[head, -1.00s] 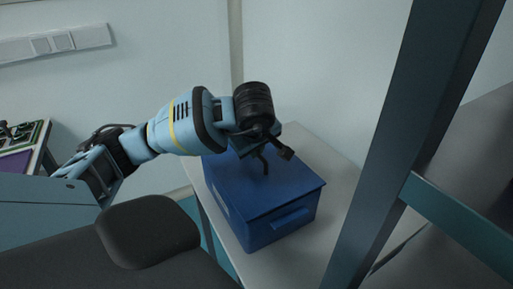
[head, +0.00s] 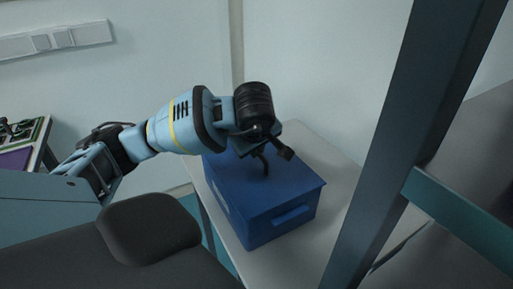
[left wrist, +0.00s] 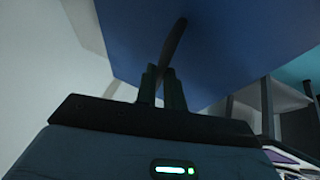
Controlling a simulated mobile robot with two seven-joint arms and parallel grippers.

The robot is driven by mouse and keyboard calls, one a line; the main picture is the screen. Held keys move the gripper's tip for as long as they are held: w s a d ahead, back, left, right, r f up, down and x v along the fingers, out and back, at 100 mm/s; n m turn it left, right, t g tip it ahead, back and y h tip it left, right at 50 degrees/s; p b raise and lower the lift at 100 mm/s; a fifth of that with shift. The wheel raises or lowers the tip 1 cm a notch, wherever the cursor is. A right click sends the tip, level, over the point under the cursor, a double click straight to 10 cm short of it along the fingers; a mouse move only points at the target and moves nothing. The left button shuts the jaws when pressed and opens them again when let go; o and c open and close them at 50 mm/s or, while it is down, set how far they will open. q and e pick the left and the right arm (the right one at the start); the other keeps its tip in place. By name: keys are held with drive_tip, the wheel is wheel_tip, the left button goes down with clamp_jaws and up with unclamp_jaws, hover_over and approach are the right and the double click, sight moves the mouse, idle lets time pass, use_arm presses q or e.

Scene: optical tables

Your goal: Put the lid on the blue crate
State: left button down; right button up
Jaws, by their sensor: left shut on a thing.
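The blue crate (head: 265,235) stands on a pale table, with a grip on its front wall. The flat blue lid (head: 268,194) lies over its top and hides the inside. No clear gap shows between lid and crate, but I cannot tell whether it is fully seated. My left gripper (head: 272,161) is above the lid's far part, shut on its dark handle. In the left wrist view the fingers (left wrist: 162,88) close on the dark handle (left wrist: 174,45), with the lid's blue surface (left wrist: 225,55) filling the upper part. My right gripper is out of view.
The pale table (head: 340,172) has bare room behind and to the right of the crate. A dark upright post (head: 415,120) with a teal crossbar (head: 460,220) stands at the right. The wall is close behind. Another table with a purple item (head: 15,159) is at the far left.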

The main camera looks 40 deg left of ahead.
use_arm(q)
drive_tip(key=shift+f, duration=0.1)
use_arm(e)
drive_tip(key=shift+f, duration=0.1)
use_arm(q)
drive_tip(key=c, duration=1.4)
unclamp_jaws()
drive_tip(key=shift+c, duration=0.2)
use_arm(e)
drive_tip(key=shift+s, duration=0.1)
